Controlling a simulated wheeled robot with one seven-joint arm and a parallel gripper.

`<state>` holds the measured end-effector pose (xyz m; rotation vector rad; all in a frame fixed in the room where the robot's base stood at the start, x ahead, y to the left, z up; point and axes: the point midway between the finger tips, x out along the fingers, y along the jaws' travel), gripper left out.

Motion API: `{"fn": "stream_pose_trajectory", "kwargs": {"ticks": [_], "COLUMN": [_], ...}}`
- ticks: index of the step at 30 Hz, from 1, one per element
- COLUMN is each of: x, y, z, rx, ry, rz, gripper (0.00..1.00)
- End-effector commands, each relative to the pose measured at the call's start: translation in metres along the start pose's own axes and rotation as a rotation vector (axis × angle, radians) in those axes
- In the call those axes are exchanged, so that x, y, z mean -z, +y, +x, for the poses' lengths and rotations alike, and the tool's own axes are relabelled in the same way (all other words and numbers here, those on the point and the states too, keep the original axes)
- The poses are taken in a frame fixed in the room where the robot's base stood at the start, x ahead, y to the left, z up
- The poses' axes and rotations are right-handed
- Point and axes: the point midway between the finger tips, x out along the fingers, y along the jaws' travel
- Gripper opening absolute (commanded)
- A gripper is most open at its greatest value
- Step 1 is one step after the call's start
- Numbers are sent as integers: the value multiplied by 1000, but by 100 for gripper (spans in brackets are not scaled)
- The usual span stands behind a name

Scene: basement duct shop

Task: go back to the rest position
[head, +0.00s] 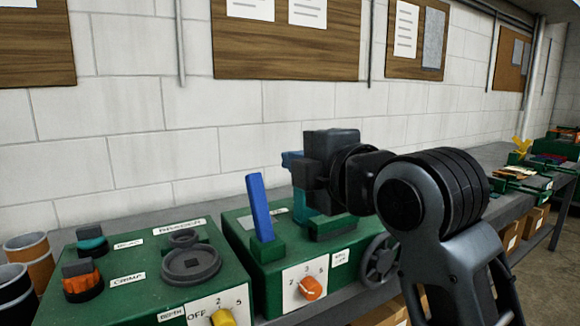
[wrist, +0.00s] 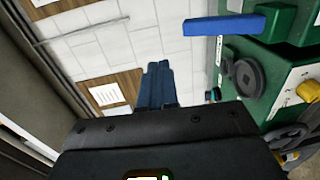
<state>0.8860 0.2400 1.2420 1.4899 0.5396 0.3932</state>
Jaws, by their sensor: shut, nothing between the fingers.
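My gripper (wrist: 158,84) shows in the wrist view with its two blue fingers together and nothing between them. In the head view my gripper (head: 290,160) is mostly hidden behind my dark wrist, with a bit of blue showing at its left. It is above the right green machine box, near an upright blue lever (head: 260,207). The same lever shows in the wrist view (wrist: 224,26), to the right of the fingers and apart from them.
The left green box (head: 130,255) carries knobs, a round dark dial (head: 191,264) and a yellow knob (head: 222,317). The right box has an orange knob (head: 311,288) and a grey handwheel (head: 381,260). Cups (head: 28,258) stand at the far left. A block wall (head: 150,130) rises behind the bench.

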Motion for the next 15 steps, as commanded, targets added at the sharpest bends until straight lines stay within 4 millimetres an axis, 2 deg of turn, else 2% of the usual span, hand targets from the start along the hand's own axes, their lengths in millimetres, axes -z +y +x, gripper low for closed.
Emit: {"fn": "stream_pose_trajectory", "kwargs": {"ticks": [10, 13, 15], "x": [-1, -3, -6], "y": [-3, -18, -38], "z": [-1, -4, -8], "rx": [0, 0, -2], "ry": [-2, -11, -24], "rz": [9, 60, 126], "gripper": [0, 0, 0]}}
